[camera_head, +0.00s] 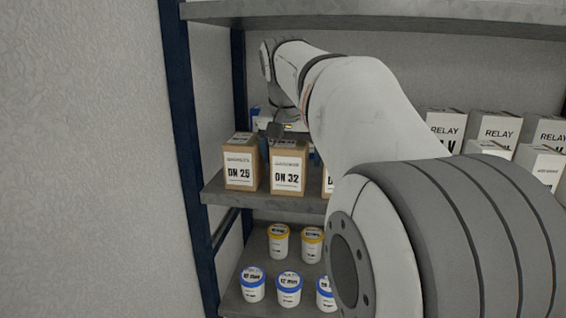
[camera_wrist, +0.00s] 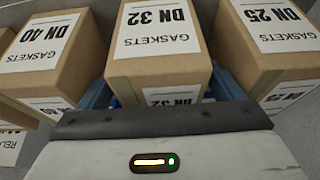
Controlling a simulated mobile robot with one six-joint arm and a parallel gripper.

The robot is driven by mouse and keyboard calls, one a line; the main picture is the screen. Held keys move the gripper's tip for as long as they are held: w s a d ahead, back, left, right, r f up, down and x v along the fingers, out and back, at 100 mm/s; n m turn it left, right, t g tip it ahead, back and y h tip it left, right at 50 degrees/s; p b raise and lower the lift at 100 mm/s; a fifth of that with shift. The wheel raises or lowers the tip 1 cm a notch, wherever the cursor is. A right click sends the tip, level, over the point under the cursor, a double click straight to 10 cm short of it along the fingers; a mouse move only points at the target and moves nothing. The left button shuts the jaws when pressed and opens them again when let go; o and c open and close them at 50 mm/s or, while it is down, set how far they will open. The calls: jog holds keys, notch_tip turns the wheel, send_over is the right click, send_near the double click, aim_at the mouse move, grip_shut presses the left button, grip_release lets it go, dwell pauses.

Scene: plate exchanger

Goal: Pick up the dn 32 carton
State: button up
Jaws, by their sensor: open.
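The DN 32 carton (camera_head: 288,169) is a brown box with a white label, standing upright on the middle shelf between two similar cartons. In the wrist view the DN 32 carton (camera_wrist: 160,70) is centred just beyond my gripper, its labelled top and part of its front showing. My gripper (camera_head: 277,130) is above and at the carton's back edge in the head view, partly hidden by my arm. In the wrist view blue finger parts (camera_wrist: 162,99) show on both sides of the carton, open. Whether they touch it cannot be told.
The DN 25 carton (camera_head: 241,163) stands close on one side and the DN 40 carton (camera_wrist: 45,50) on the other, with narrow gaps. White relay boxes (camera_head: 497,127) stand to the right. Tubs (camera_head: 289,287) are on the shelf below, and a shelf (camera_head: 380,14) runs overhead.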

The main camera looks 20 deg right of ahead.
jog(key=shift+w+f, duration=0.1)
jog(key=shift+c, duration=0.5)
jog(key=c, duration=1)
